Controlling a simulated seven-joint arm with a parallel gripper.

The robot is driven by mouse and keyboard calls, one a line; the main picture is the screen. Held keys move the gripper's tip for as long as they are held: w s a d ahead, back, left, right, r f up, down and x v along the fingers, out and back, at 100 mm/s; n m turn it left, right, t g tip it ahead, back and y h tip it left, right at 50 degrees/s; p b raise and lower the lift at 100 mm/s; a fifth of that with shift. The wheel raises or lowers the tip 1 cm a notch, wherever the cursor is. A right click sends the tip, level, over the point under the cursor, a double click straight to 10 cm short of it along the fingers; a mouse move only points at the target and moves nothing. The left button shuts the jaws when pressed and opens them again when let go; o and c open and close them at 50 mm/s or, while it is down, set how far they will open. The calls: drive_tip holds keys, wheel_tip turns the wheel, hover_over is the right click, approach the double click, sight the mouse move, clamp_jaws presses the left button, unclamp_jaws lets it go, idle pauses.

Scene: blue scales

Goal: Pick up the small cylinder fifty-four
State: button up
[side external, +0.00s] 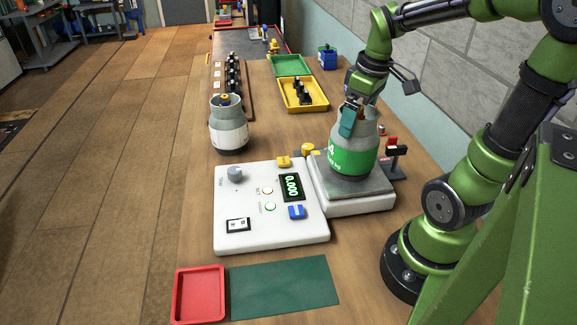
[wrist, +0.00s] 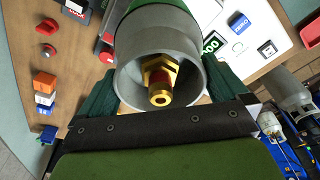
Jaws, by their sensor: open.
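A grey gas cylinder with a green label (side external: 352,157) stands upright on the scale's grey platform (side external: 376,189). A white "4" shows at the label's left edge; the full marking cannot be read. My gripper (side external: 352,118) is at the cylinder's top, with one teal finger in front of its collar. In the wrist view, the open fingers (wrist: 163,76) lie on either side of the grey collar (wrist: 192,88), with the brass valve (wrist: 160,84) between them. Whether the fingers touch the collar cannot be told. A second grey cylinder with a white label (side external: 229,134) stands to the left.
The scale's white console (side external: 262,232) has a display reading 0.000. A red tray (side external: 199,294) and green mat (side external: 284,283) lie in front. Yellow (side external: 318,107) and green (side external: 290,66) bins stand behind. A small stand with a red top (side external: 394,150) is close right of the cylinder.

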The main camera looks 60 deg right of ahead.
drive_tip(key=c, duration=1.7)
drive_tip(key=shift+r, duration=0.1)
drive_tip(key=shift+r, duration=0.1)
